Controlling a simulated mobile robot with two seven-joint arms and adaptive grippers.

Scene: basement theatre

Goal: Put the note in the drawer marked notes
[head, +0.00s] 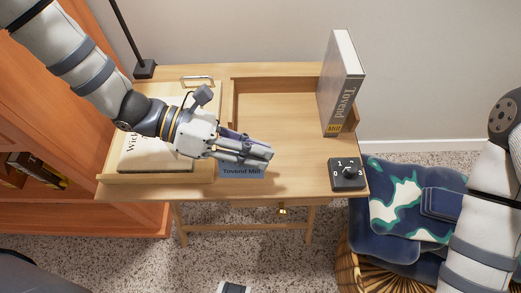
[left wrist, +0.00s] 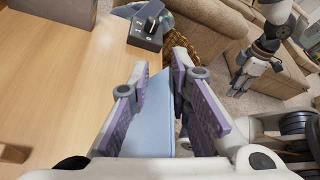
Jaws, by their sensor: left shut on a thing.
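The note is a light blue piece printed "Tovend Mill" (head: 242,172), low over the front edge of the wooden desk (head: 300,160). My left gripper (head: 268,154) is shut on it. In the left wrist view the blue note (left wrist: 155,115) stands between the two purple-padded fingers (left wrist: 158,68). A small brass knob (head: 282,211) shows below the desk's front edge. The drawer front is hidden from above, and no "notes" mark is readable.
A grey "Tovend" book (head: 342,85) stands at the desk's right. A black dial box (head: 347,174) sits at the front right corner. A wicker basket (head: 345,265) with blue cloths stands right of the desk.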

